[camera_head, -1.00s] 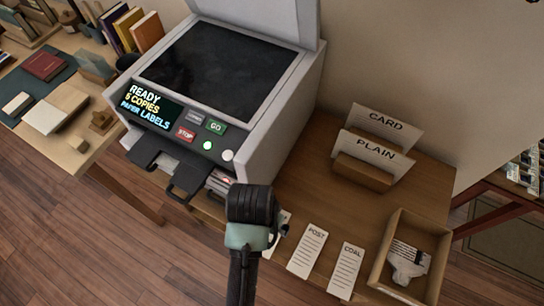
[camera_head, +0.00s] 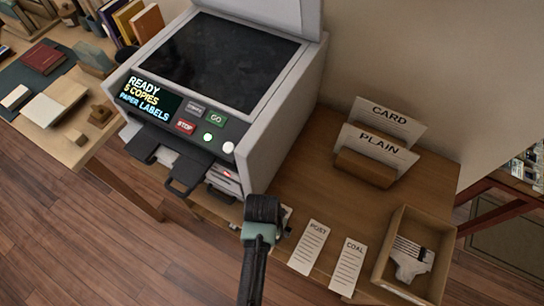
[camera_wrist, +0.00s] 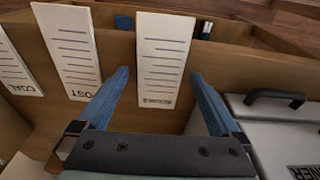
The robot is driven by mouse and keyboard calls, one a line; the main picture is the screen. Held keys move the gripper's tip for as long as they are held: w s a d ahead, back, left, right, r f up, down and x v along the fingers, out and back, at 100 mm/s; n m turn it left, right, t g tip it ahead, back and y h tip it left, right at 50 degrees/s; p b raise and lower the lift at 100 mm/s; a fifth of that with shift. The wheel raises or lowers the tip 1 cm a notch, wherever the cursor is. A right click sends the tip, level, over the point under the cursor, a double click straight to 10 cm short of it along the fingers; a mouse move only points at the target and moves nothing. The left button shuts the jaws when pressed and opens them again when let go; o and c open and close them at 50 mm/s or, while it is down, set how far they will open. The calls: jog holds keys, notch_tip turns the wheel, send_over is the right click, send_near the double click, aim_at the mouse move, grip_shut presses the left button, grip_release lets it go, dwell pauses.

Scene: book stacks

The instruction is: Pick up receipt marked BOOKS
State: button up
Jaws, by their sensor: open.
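The receipt marked BOOKS (camera_wrist: 163,58) is a white strip with printed lines, lying on the wooden table near its edge. In the wrist view its lettering reads upside down. My gripper (camera_wrist: 160,78) is open, its two blue fingers to either side of the receipt, nothing held. How high the fingertips are above the table I cannot tell. In the head view my wrist hides most of this receipt; only a pale sliver (camera_head: 287,212) shows beside my gripper (camera_head: 276,236).
Receipts marked POST (camera_head: 307,248) and COAL (camera_head: 347,268) lie to the right in the head view. An open wooden box (camera_head: 432,278) holds a brush-like tool. A holder with CARD and PLAIN cards (camera_head: 366,168) stands behind. The copier (camera_head: 270,135) stands to the left.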

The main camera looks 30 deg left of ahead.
jog(key=shift+f, duration=0.2)
jog(key=c, duration=1.2)
